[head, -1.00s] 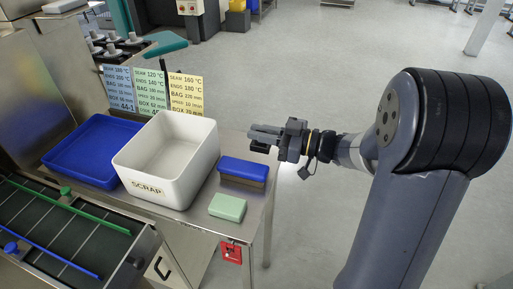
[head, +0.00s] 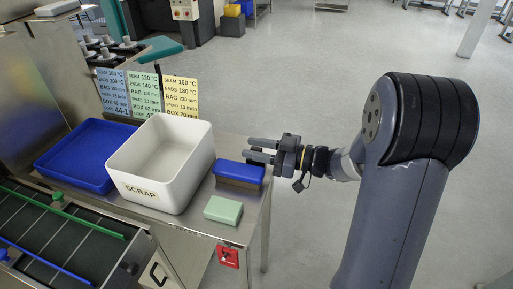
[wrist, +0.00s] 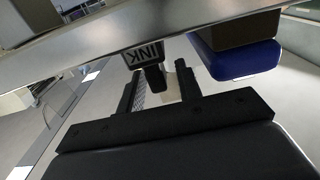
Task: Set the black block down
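The black block (wrist: 143,56) shows in the wrist view with upside-down "INK" lettering. It lies just past the fingertips of my gripper (wrist: 156,76), in front of the metal table's edge in the picture. A gap shows between it and the right finger; I cannot tell whether it touches the left one or rests on anything. In the head view my gripper (head: 248,148) has its two fingers spread, by the table's right edge above the blue-topped box (head: 239,172). I cannot make out the black block in the head view.
The metal table (head: 191,219) also carries a white scrap bin (head: 130,187), a blue tray (head: 60,172) and a pale green block (head: 223,210). The blue-topped box also shows close by in the wrist view (wrist: 236,62). Open floor lies to the right.

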